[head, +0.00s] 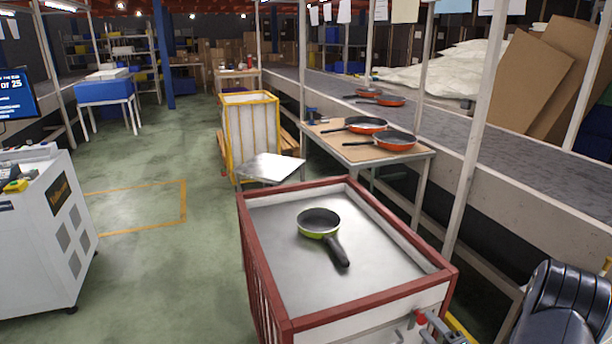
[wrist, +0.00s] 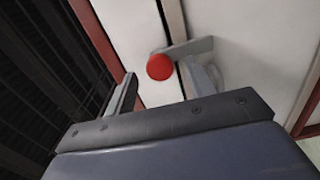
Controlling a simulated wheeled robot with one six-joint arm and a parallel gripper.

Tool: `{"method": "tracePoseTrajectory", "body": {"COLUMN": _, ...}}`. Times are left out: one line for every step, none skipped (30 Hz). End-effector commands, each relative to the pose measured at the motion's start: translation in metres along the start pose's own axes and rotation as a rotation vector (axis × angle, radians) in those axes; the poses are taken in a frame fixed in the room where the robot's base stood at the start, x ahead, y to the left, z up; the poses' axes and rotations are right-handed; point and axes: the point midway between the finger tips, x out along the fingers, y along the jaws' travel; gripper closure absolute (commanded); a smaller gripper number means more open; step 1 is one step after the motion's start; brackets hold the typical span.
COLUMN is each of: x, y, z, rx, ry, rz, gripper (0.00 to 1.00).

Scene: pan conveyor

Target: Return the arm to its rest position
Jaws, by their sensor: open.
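My gripper (head: 436,327) is at the lower right of the head view, low by the front right corner of the red-framed cart (head: 372,301). In the wrist view my gripper (wrist: 163,84) is open, with nothing seen between its fingers. A red knob (wrist: 160,67) on the pale cart side shows just beyond the fingers; I cannot tell whether they touch anything. A green pan (head: 318,223) with a dark inside lies upright on the cart's metal top, its black handle pointing to the lower right. My gripper is apart from this pan.
A side table (head: 420,153) behind the cart holds two orange pans (head: 394,141). Two more orange pans lie on the conveyor (head: 480,128) along the right. A yellow-framed bin (head: 251,125) stands behind the cart. A white cabinet (head: 48,235) is at left; green floor between is clear.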

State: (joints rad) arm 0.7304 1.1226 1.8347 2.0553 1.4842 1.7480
Motion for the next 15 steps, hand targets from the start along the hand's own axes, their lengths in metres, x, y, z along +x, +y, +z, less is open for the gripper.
{"method": "tracePoseTrajectory", "body": {"x": 0.0047, "y": 0.0000, "z": -0.0002, "rx": -0.001, "ry": 0.001, "rz": 0.000, "gripper": 0.47}}
{"method": "tracePoseTrajectory", "body": {"x": 0.0068, "y": -0.0001, "z": -0.0004, "rx": -0.001, "ry": 0.002, "rz": 0.000, "gripper": 0.47}}
{"method": "tracePoseTrajectory", "body": {"x": 0.0090, "y": -0.0001, "z": -0.0005, "rx": 0.000, "ry": 0.002, "rz": 0.000, "gripper": 0.47}}
{"method": "tracePoseTrajectory", "body": {"x": 0.0101, "y": -0.0001, "z": -0.0005, "rx": 0.000, "ry": 0.001, "rz": 0.000, "gripper": 0.47}}
{"method": "tracePoseTrajectory", "body": {"x": 0.0110, "y": -0.0001, "z": -0.0004, "rx": 0.001, "ry": 0.001, "rz": 0.000, "gripper": 0.47}}
{"method": "tracePoseTrajectory", "body": {"x": 0.0106, "y": -0.0006, "z": 0.0000, "rx": -0.004, "ry": -0.001, "rz": 0.000, "gripper": 0.47}}
{"method": "tracePoseTrajectory", "body": {"x": 0.0104, "y": -0.0005, "z": 0.0001, "rx": -0.008, "ry": -0.001, "rz": 0.000, "gripper": 0.47}}
{"method": "tracePoseTrajectory", "body": {"x": 0.0103, "y": -0.0003, "z": 0.0001, "rx": -0.010, "ry": -0.001, "rz": 0.000, "gripper": 0.47}}
{"method": "tracePoseTrajectory", "body": {"x": 0.0103, "y": -0.0001, "z": 0.0001, "rx": -0.011, "ry": -0.001, "rz": 0.000, "gripper": 0.47}}
{"method": "tracePoseTrajectory", "body": {"x": 0.0103, "y": 0.0000, "z": 0.0001, "rx": -0.011, "ry": -0.001, "rz": 0.000, "gripper": 0.47}}
{"method": "tracePoseTrajectory", "body": {"x": 0.0102, "y": 0.0000, "z": 0.0001, "rx": -0.011, "ry": -0.001, "rz": 0.000, "gripper": 0.47}}
{"method": "tracePoseTrajectory", "body": {"x": 0.0102, "y": 0.0000, "z": 0.0000, "rx": -0.011, "ry": -0.001, "rz": 0.000, "gripper": 0.47}}
{"method": "tracePoseTrajectory", "body": {"x": 0.0101, "y": 0.0000, "z": 0.0000, "rx": -0.011, "ry": -0.001, "rz": 0.000, "gripper": 0.47}}
{"method": "tracePoseTrajectory", "body": {"x": 0.0101, "y": 0.0001, "z": 0.0000, "rx": -0.011, "ry": -0.001, "rz": 0.000, "gripper": 0.47}}
{"method": "tracePoseTrajectory", "body": {"x": 0.0100, "y": 0.0001, "z": 0.0000, "rx": -0.011, "ry": -0.001, "rz": 0.000, "gripper": 0.47}}
